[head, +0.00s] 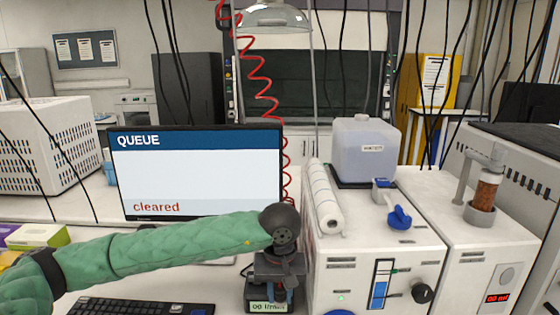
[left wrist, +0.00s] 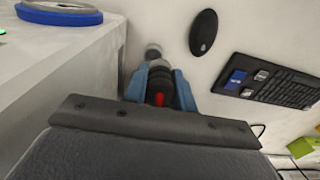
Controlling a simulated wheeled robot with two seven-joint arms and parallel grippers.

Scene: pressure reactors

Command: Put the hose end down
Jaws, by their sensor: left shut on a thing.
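My left gripper (head: 278,288) points down at the front middle of the head view, at the end of my green-sleeved arm. In the left wrist view its two blue fingers (left wrist: 160,88) are shut on the hose end (left wrist: 160,84), a dark round piece with a red mark. A small grey round part shows just beyond the hose end, over the white table. I cannot tell whether the hose end touches anything below. In the head view the hose end is mostly hidden by the gripper. My right gripper is not in view.
A small display reading l/min (head: 268,307) sits right by the gripper. A white instrument (head: 365,255) stands close on the right. A monitor (head: 200,170) stands behind, a keyboard (head: 140,307) at left. A black mouse (left wrist: 203,32) lies on the table.

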